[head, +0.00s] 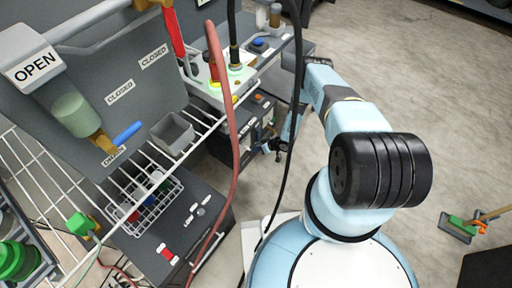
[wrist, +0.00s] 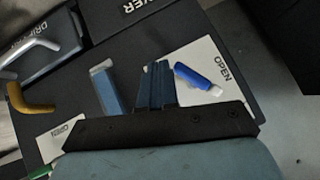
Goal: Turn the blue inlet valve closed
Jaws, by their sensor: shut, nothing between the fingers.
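A bright blue lever with a pale end (wrist: 200,78) lies against a dark panel in the wrist view, beside a white OPEN label (wrist: 217,64). No inlet label is readable there. My gripper (wrist: 158,80) is shut and empty, with its dark blue fingers just left of this lever; I cannot tell whether they touch it. A greyer blue bar (wrist: 105,88) stands left of the fingers. In the head view my gripper (head: 277,147) is small and dark, beside the low dark equipment. A separate blue handle (head: 126,133) sits on the grey panel at left.
A mustard-coloured handle (wrist: 30,99) and a silver handle (wrist: 31,48) stand at left in the wrist view. In the head view a red hose (head: 231,125) and a black cable (head: 293,120) hang near my arm. A wire shelf (head: 60,195) fills the left. Floor at right is mostly clear.

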